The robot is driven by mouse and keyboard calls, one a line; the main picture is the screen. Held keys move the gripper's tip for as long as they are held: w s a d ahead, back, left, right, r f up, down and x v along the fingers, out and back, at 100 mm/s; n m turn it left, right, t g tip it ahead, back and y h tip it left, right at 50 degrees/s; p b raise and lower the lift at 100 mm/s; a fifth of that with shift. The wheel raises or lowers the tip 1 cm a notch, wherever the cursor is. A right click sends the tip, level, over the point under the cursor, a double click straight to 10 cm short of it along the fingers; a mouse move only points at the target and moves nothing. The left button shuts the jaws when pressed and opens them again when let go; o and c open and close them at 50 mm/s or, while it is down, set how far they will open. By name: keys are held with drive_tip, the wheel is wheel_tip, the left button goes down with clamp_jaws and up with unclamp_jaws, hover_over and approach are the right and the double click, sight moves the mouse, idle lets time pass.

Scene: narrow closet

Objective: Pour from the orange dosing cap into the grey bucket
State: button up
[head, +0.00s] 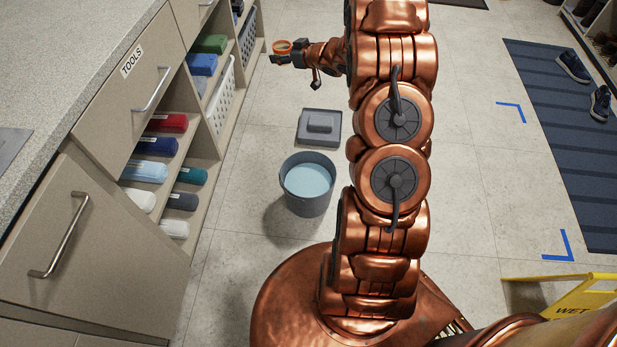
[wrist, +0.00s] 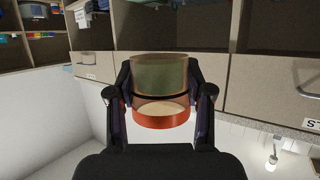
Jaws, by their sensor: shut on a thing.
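The orange dosing cap (head: 282,47) is held at the far end of my arm in the head view. In the wrist view the cap (wrist: 161,117) sits between my two fingers, with a clear upper wall and an orange lower band; something pale shows inside it. My gripper (head: 280,59) is shut on the cap, also seen in the wrist view (wrist: 161,98). The grey bucket (head: 307,199) stands on the floor, nearer to my base than the cap, with light blue liquid in it. The cap is well apart from the bucket.
A shelf unit with rolled towels (head: 147,170) and drawers (head: 130,75) runs along the left. A blue mat (head: 570,130) with shoes and a yellow wet-floor sign (head: 575,300) are at right.

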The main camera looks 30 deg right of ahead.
drive_tip(key=s+d+f+b, duration=0.2)
drive_tip(key=f+b, duration=0.4)
drive_tip(key=f, duration=0.8)
drive_tip(key=s+d+f+b, duration=0.3)
drive_tip(key=d+f+b, duration=0.2)
drive_tip(key=f, duration=0.9)
drive_tip(key=s+d+f+n+y+b, duration=0.1)
drive_tip(key=s+d+f+b, duration=0.2)
drive_tip(key=f+b, duration=0.4)
wheel_tip(320, 180, down, 8)
drive_tip(key=shift+s+d+r+g, duration=0.15)
drive_tip(key=shift+d+r+g, duration=0.15)
drive_tip(key=shift+d, duration=0.15)
drive_tip(key=shift+s+a, duration=0.1)
drive_tip(key=a+n+b, duration=0.1)
drive_tip(key=s+a+n+t+h, duration=0.1)
drive_tip(key=n, duration=0.1)
drive_tip(key=s+a+f+n+t+h+b, duration=0.1)
drive_tip(key=shift+a+f+b, duration=0.1)
drive_tip(key=shift+a+b, duration=0.1)
drive_tip(key=shift+b, duration=0.15)
drive_tip(key=shift+s+a+r+n+b, duration=0.2)
drive_tip(key=shift+a+n+b, duration=0.2)
drive_tip(key=shift+n, duration=0.3)
drive_tip(key=shift+s+a+r+n+t+h+b, duration=0.1)
drive_tip(key=shift+a+r+n+t+h+b, duration=0.15)
drive_tip(key=shift+n+t, duration=0.2)
